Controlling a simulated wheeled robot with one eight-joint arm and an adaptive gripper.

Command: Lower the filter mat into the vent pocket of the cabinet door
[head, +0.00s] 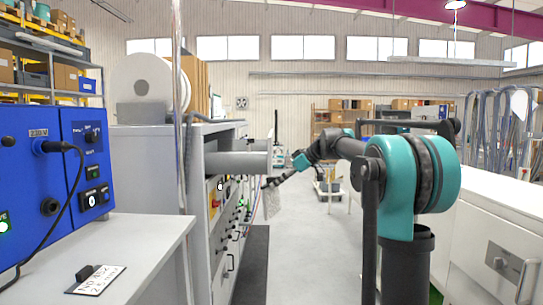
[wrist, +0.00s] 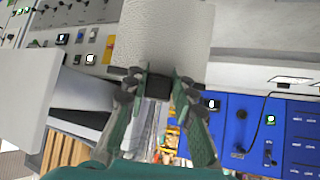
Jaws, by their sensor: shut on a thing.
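The filter mat (wrist: 165,35) is a pale, textured sheet filling the top middle of the wrist view. My gripper (wrist: 158,84) is shut on a dark block at the mat's near edge, with one finger on each side. In the head view the mat (head: 271,203) hangs small and pale below my gripper (head: 270,184), beside the front of the grey cabinet row (head: 200,160). I cannot make out the vent pocket or a clear cabinet door in either view. The mat's far end is cut off in the wrist view.
A large grey cylinder (head: 238,164) sticks out from the cabinet just left of my gripper. Switches and knobs line the cabinet front. A blue power unit (head: 40,180) stands on a bench at the left. White cabinets (head: 500,215) stand at the right.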

